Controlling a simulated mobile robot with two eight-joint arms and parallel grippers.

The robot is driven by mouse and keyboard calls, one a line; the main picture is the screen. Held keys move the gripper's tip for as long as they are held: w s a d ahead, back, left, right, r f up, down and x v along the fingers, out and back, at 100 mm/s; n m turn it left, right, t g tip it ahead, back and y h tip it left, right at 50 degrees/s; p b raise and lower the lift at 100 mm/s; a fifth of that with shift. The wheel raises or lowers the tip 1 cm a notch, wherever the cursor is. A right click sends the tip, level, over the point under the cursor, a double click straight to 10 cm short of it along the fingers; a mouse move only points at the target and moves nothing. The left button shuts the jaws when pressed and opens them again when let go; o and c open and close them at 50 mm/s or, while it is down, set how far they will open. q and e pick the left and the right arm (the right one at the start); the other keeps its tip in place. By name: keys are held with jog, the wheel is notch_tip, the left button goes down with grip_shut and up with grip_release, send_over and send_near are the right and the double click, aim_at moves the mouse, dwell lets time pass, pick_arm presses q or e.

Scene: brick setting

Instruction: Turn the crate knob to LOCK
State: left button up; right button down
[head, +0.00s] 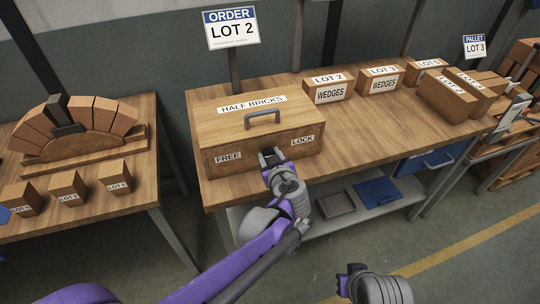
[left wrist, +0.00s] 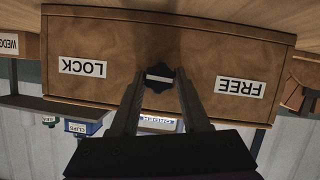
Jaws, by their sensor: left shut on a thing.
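The wooden crate (head: 225,130) marked HALF BRICKS stands on the near end of the long bench. Its front carries a FREE label (head: 228,155) on the left and a LOCK label (head: 302,140) on the right. In the upside-down left wrist view, the dark lobed knob (left wrist: 158,90) sits on the crate front between both labels, with a pale bar across it. My left gripper (head: 269,155) is shut on the knob, one finger at each side. In the head view the gripper hides most of the knob. My right arm shows at the bottom; its fingers cannot be made out.
A grey handle (head: 262,116) is on the crate lid. Boxes of wedges (head: 328,90) and other lots stand further along the bench. A brick arch (head: 80,125) and small blocks are on the left table. A lower shelf (head: 300,228) holds trays.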

pick_arm(q)
grip_shut()
jog(key=shift+d+m+y+p, duration=0.2)
jog(key=shift+m+y+p, duration=0.1)
jog(key=shift+m+y, duration=0.65)
jog(key=m+y, duration=0.1)
jog(key=m, duration=0.2)
jog(key=shift+w+d+g+y, duration=0.1)
jog(key=shift+g+y, duration=0.25)
jog(key=shift+g, duration=0.05)
jog(key=m+y+b, duration=0.1)
jog(key=m+y, duration=0.1)
jog(key=m, duration=0.1)
jog(key=shift+f+m, duration=0.15)
jog(key=shift+m, duration=0.1)
jog(key=m+y+b, duration=0.1)
jog(key=m, duration=0.2)
jog(key=shift+d+y, duration=0.1)
jog(key=shift+y, duration=0.3)
jog(key=shift+m+t, duration=0.3)
